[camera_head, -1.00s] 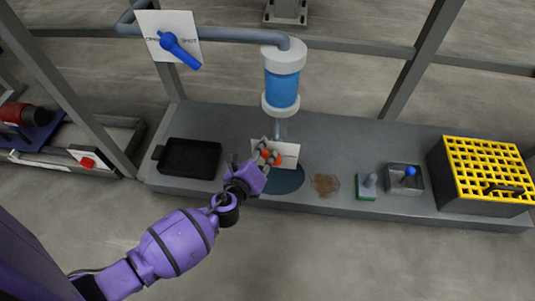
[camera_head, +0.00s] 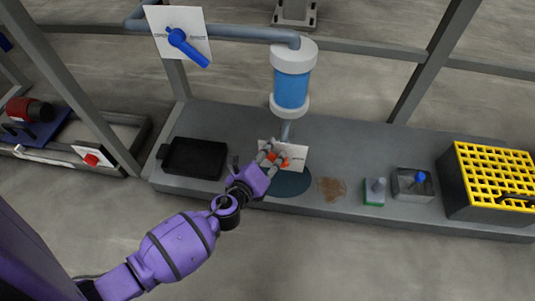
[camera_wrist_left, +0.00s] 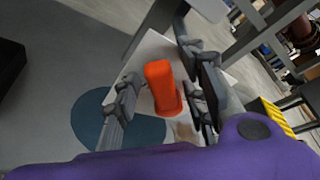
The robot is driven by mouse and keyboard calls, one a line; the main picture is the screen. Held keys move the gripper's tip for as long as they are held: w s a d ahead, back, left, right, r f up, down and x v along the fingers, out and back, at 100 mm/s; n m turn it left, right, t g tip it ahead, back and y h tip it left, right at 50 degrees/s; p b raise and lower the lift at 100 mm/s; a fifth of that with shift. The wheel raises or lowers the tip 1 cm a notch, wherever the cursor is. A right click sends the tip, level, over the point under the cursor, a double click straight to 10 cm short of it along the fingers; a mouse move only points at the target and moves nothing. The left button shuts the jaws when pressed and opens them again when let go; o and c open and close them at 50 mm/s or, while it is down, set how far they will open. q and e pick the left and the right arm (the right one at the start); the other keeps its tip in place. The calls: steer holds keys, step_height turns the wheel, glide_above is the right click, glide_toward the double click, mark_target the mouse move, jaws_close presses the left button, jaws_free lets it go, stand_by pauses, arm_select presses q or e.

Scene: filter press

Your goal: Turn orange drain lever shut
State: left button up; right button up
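The orange drain lever (camera_head: 283,162) sits on a white plate (camera_head: 298,155) at the foot of the blue filter column. In the left wrist view the lever (camera_wrist_left: 163,87) stands between the two fingers of my left gripper (camera_wrist_left: 160,98), with a visible gap on the left side. My left gripper (camera_head: 273,157) is open around the lever in the head view, and its fingers partly hide it. In the left wrist view the white plate (camera_wrist_left: 150,47) lies behind the lever. My right gripper is not in view.
The blue filter column (camera_head: 291,90) rises behind the plate. A blue lever (camera_head: 188,46) is on a plate at upper left. A black tray (camera_head: 194,158) lies left of the gripper. A dark blue round patch (camera_head: 292,183), a brown stain (camera_head: 331,188) and a yellow-topped crate (camera_head: 492,175) lie rightward.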

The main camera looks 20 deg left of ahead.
arm_select(q)
steer(key=shift+s, duration=0.1)
steer(key=v, duration=1.2)
